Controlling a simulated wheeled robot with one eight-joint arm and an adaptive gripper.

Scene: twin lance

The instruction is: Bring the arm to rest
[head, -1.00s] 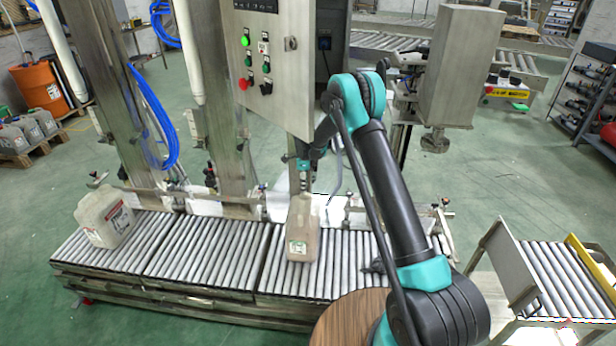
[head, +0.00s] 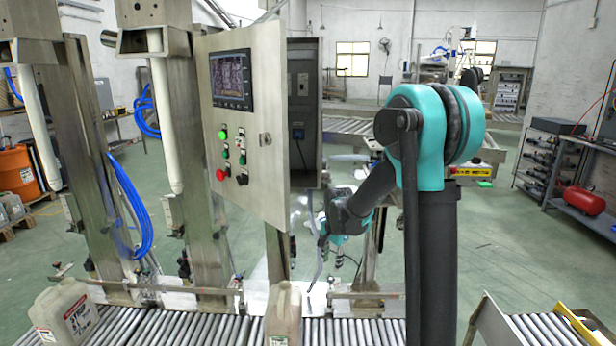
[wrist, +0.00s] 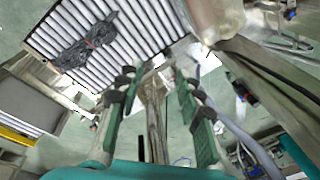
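My gripper (head: 332,252) hangs in the head view behind the conveyor line, to the right of the control box and partly hidden by my arm. Its upper link stands upright and the elbow is bent high. In the wrist view, the two green-padded fingers (wrist: 155,100) are spread apart with nothing held between them. A pale jug (head: 283,316) stands on the rollers below and left of my gripper; part of what looks like this jug shows at the top of the wrist view (wrist: 215,18).
The control box (head: 243,120) is close to my arm on its left. A second labelled jug (head: 62,316) stands at the left on the rollers (head: 190,328). Black crumpled material (wrist: 85,45) lies on rollers in the wrist view. A side conveyor (head: 535,328) is at the lower right.

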